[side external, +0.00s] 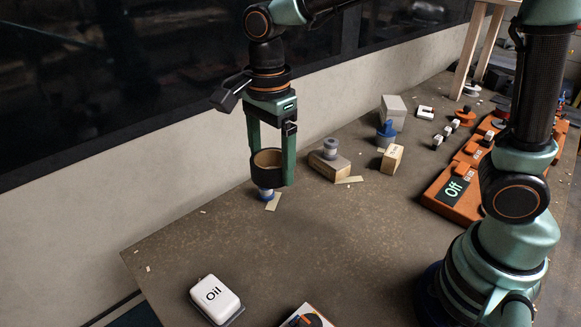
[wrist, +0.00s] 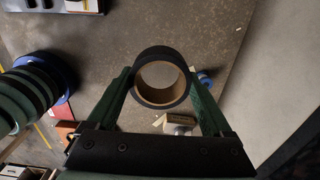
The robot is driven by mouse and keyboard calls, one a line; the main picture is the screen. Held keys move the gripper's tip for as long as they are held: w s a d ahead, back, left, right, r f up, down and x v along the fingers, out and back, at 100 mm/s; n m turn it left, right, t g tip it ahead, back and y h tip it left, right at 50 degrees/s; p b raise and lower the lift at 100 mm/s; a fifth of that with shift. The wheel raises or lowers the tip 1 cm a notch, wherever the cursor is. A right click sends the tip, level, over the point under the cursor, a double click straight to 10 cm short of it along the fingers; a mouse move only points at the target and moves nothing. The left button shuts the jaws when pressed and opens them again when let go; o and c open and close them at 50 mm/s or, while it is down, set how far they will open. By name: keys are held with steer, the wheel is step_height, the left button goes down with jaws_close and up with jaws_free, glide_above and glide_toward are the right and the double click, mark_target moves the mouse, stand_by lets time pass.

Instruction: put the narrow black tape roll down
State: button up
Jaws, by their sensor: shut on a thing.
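The black tape roll (side external: 267,178) has a brown cardboard core. My gripper (side external: 270,172) is shut on it, with one finger on each side. In the wrist view the roll (wrist: 160,99) sits between the fingers of my gripper (wrist: 163,85), its round opening facing the camera. In the side view the roll is over a small blue and white object (side external: 265,194) near the left edge of the table (side external: 330,240). I cannot tell whether the roll touches that object.
A wooden block (side external: 328,167) with a grey spool (side external: 330,147) stands to the right. Behind are another wooden block (side external: 392,158), a blue knobbed piece (side external: 386,132) and a grey block (side external: 393,106). A white "Oil" block (side external: 214,295) is at the front. A wall (side external: 120,210) borders the table.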

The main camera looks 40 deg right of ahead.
mark_target(274, 250)
steer(key=f, duration=2)
steer(key=shift+a, duration=0.2)
steer(key=o, duration=1.1)
steer(key=shift+f, duration=0.1)
steer(key=shift+o, duration=0.2)
step_height(274, 250, up, 12)
steer(key=s+d+r+n+t, duration=0.2)
steer(key=d+r+n, duration=0.4)
steer(key=n, duration=0.3)
steer(key=s+d+r+n+t, duration=0.3)
steer(key=d+r+n, duration=0.3)
steer(key=d+n, duration=0.2)
steer(key=shift+s+d+r+n+t, duration=0.3)
steer(key=shift+s+n, duration=0.2)
steer(key=shift+s, duration=0.25)
